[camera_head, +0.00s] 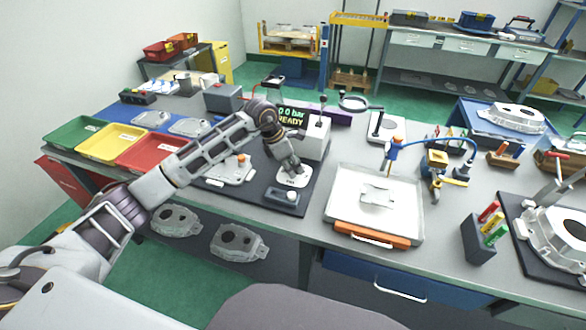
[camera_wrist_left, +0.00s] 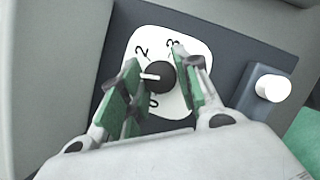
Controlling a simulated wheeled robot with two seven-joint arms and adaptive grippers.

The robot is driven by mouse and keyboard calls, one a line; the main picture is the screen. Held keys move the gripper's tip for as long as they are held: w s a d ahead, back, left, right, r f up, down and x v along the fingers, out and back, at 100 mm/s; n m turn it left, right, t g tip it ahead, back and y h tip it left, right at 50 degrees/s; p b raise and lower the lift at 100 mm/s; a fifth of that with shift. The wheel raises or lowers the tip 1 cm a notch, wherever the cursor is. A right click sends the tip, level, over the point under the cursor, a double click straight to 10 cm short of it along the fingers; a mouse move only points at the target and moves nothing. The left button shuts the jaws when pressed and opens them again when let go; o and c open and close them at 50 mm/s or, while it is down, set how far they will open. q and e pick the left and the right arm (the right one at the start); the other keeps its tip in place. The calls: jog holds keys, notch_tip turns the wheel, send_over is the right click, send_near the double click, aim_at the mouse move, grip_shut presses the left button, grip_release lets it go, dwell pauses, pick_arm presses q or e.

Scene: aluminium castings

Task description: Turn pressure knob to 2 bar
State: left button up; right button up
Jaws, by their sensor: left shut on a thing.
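The pressure knob (camera_wrist_left: 160,78) is black with a white pointer, on a white dial plate (camera_wrist_left: 192,50) in the left wrist view. The numerals 2, 3 and 0 show; the left finger covers part of the dial. The pointer points left, between the 0 and the 2. My left gripper (camera_wrist_left: 155,84) is shut on the knob, its green-padded fingers on either side of it. In the head view my left gripper (camera_head: 292,170) is over the dial plate (camera_head: 294,180). A display (camera_head: 291,118) behind the wrist reads about "0.0 bar READY", partly hidden. My right gripper is not in view.
A white button (camera_wrist_left: 272,88) sits on a dark block beside the dial. A grey casting (camera_head: 232,170) lies left of the gripper. A white tray (camera_head: 345,212) stands to the right. Green, yellow and red bins (camera_head: 75,132) stand at the left table end.

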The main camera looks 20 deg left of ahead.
pick_arm(q)
jog(key=m+b, duration=0.1)
jog(key=m, duration=0.1)
jog(key=m+g+b, duration=0.1)
jog(key=m, duration=0.1)
jog(key=m+g+b, duration=0.1)
jog(key=m+b, duration=0.1)
jog(key=shift+w+h, duration=0.25)
jog(key=shift+h, duration=0.05)
jog(key=shift+m+g+b, duration=0.4)
jog(key=shift+m+g, duration=0.1)
jog(key=shift+m, duration=0.6)
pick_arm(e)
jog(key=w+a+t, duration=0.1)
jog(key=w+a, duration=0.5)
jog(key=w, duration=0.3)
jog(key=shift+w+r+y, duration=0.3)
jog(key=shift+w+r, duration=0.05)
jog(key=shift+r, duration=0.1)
pick_arm(q)
jog(key=o, duration=1)
jog(key=shift+v, duration=6)
jog(key=shift+r, duration=0.1)
